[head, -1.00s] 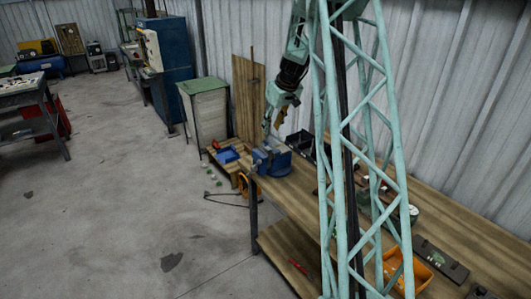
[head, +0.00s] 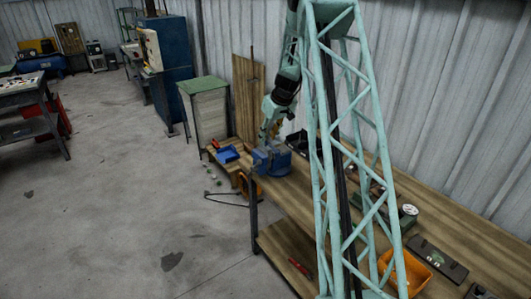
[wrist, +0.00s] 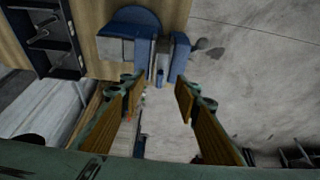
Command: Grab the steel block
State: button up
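In the head view my gripper (head: 266,132) hangs close above the vise, and the block cannot be made out there.
A black divided tray (wrist: 45,38) is on the bench beside the vise. Further along the wooden bench (head: 440,222) are an orange bin (head: 408,272) and a dark plate (head: 437,259). A blue tray (head: 228,154) sits on a low stand behind the vise. Open floor lies left of the bench.

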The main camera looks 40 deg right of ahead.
aim_at(266, 144)
jog(key=shift+f, duration=0.15)
jog(key=shift+p+x, duration=0.5)
jog(key=shift+x, duration=2)
jog(key=shift+c, duration=0.5)
grip_shut()
